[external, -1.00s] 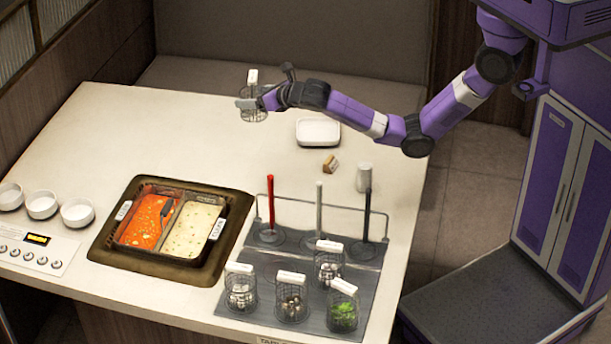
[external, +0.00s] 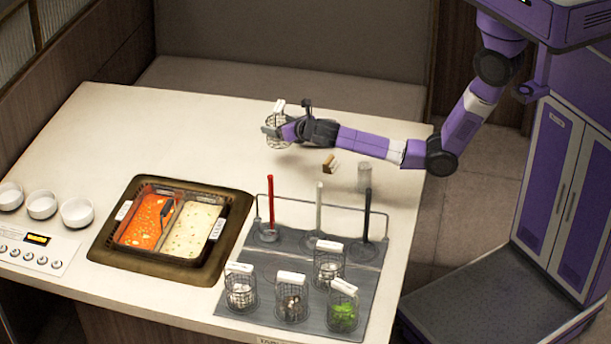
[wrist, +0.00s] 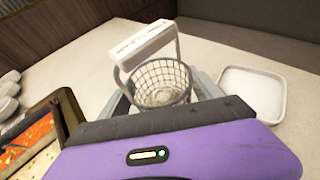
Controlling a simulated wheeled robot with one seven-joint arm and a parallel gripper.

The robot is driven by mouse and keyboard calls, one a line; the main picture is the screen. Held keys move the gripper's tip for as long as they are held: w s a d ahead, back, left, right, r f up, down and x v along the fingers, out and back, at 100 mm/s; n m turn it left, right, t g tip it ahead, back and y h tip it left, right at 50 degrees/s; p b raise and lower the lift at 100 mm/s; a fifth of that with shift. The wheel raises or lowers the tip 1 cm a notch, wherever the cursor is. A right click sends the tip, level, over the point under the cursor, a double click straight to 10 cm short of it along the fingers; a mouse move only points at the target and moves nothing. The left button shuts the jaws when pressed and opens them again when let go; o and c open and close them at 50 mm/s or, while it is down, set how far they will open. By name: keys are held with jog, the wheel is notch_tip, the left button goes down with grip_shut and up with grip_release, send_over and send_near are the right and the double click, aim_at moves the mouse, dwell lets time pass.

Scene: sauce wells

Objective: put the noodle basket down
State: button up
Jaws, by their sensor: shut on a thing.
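The noodle basket (external: 277,138) is a small round wire basket with a white label tag on its upright handle. My gripper (external: 273,130) is shut on it over the far part of the pale table (external: 190,135). In the wrist view the basket (wrist: 160,84) sits upright between my grey fingers, with something pale inside. I cannot tell whether its bottom touches the table.
A white square tray (wrist: 252,94) lies just right of the basket in the wrist view; my arm covers it in the external view. A hotpot with red and pale broth (external: 150,222) stands nearer. A grey mat (external: 262,262) carries several labelled wire baskets and upright coloured handles.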

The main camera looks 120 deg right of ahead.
notch_tip(320, 180, down, 8)
jog(key=shift+f+b, duration=0.2)
jog(key=shift+b, duration=0.4)
jog(key=shift+f, duration=0.15)
jog(key=o, duration=1.7)
jog(key=shift+f, duration=0.1)
jog(key=shift+r, duration=0.3)
jog(key=v, duration=1.2)
jog(key=shift+p, duration=0.4)
